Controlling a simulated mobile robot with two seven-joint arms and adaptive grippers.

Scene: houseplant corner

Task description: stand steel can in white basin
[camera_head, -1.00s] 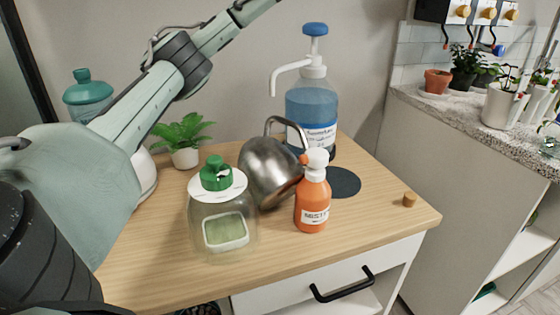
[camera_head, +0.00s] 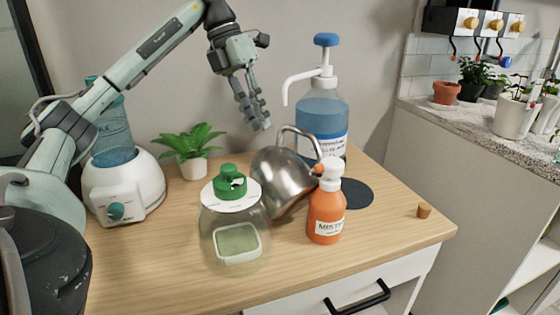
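The steel can (camera_head: 277,180), a rounded shiny vessel with a looped handle, is on the wooden table and looks tilted. The orange spray bottle in front hides part of its right side. My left gripper (camera_head: 257,127) hangs in the air above and behind the can, fingers pointing down. Its fingers look apart with nothing between them, and it does not touch the can. I see no white basin in this view. My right gripper is not in view.
Close around the can stand a clear jar with green cap (camera_head: 237,222), the orange spray bottle (camera_head: 326,207) and a blue pump bottle (camera_head: 322,112). A potted plant (camera_head: 190,148) and a white appliance (camera_head: 124,188) are left. A dark round mat (camera_head: 354,194) and small cork (camera_head: 424,210) lie right.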

